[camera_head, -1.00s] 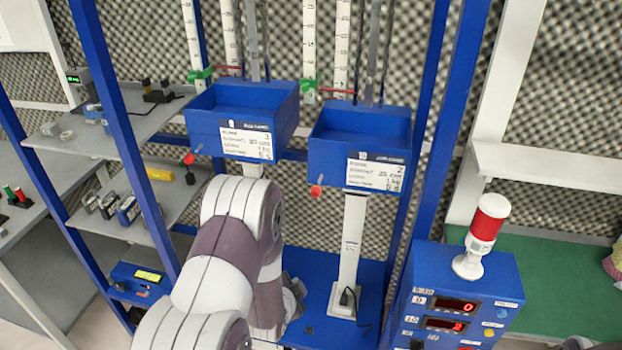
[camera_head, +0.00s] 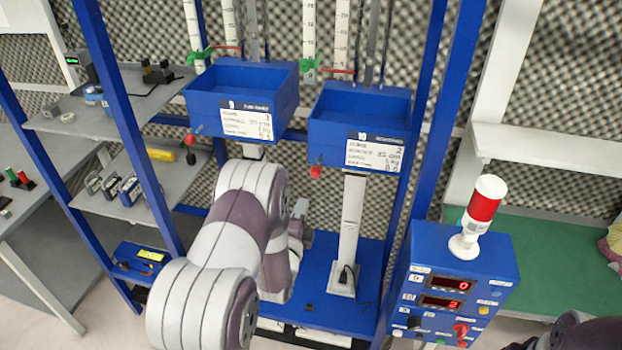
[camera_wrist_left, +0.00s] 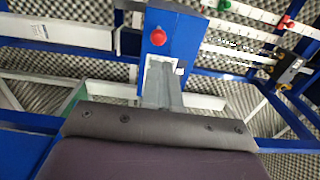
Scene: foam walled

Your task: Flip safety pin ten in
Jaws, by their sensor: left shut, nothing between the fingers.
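No part that I can read as pin ten is labelled in these views. A red knob (camera_head: 315,172) sits under the front left of the right blue box (camera_head: 380,123). Another red knob (camera_head: 190,139) is at the left blue box (camera_head: 268,90). My left gripper (camera_head: 301,208) is below and left of the right box's knob, partly hidden by my arm. In the left wrist view its grey fingers (camera_wrist_left: 162,85) are shut and empty, pointing towards a red knob (camera_wrist_left: 158,38) on a blue part. I cannot tell the exact gap. My right gripper is out of view.
A blue control box (camera_head: 455,290) with red displays and a red-and-white beacon (camera_head: 483,210) stands at right. Blue frame posts (camera_head: 128,125) and shelves (camera_head: 105,105) with small devices stand at left. A white post (camera_head: 350,230) rises from the blue base below the right box.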

